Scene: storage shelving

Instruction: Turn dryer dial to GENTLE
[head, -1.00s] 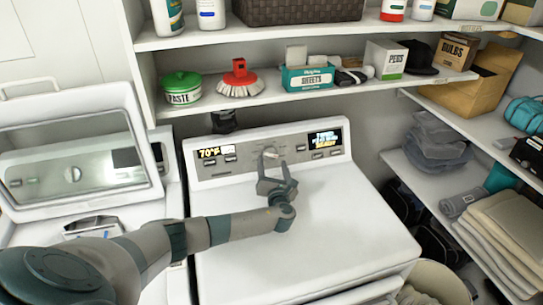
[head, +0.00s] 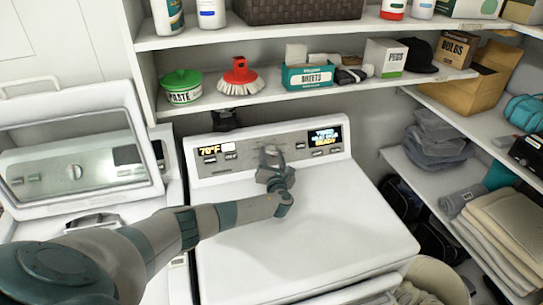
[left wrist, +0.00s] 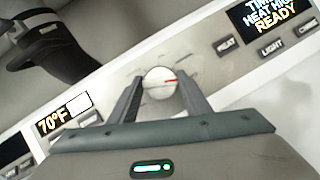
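My left gripper (head: 269,153) is at the panel in front of the dial. In the left wrist view my left gripper (left wrist: 160,85) has its two fingers apart, one on each side of the dial; firm contact cannot be made out. The labels around the dial are too blurred to read. The right display (left wrist: 272,18) shows HEAT and READY. My right gripper is not in view.
Panel buttons, including HEAT (left wrist: 227,46) and LIGHT (left wrist: 270,48), sit right of the dial. A 70°F display (head: 209,151) is on the left. A shelf (head: 290,97) with boxes and a red brush (head: 240,78) overhangs the dryer. The dryer top (head: 330,215) is clear.

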